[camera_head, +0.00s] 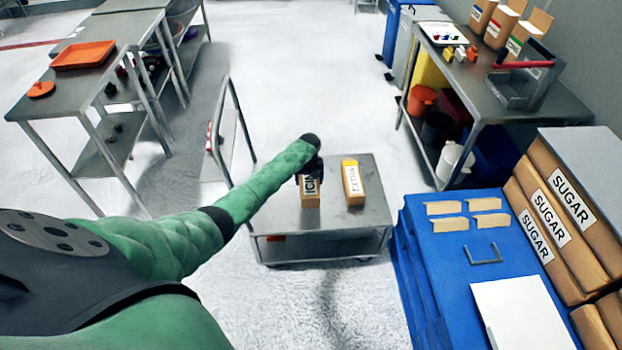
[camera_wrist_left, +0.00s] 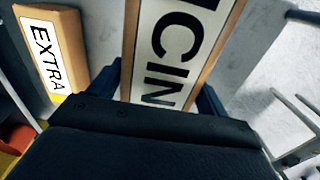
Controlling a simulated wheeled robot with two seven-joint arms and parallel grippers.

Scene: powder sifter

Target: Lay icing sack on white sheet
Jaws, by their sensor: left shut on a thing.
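The icing sack (camera_head: 311,188) is a brown package with a white label reading "ICIN". It stands on or just over the grey metal cart in the head view, and its lower end seems to be at the cart top. My left gripper (camera_head: 309,170) reaches it from the left and is shut on its upper part. In the left wrist view the icing sack (camera_wrist_left: 175,50) fills the space between the two dark fingers (camera_wrist_left: 160,85). The white sheet (camera_head: 522,315) lies flat on the blue surface at the lower right. My right gripper is not in view.
The cart (camera_head: 285,222) also holds a package labelled "EXTRA" (camera_head: 352,182), close right of the icing sack. Brown sugar sacks (camera_head: 562,205) stand at the right. Pale blocks (camera_head: 444,208) and a grey handle (camera_head: 482,257) sit on the blue surface (camera_head: 440,265) behind the sheet.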

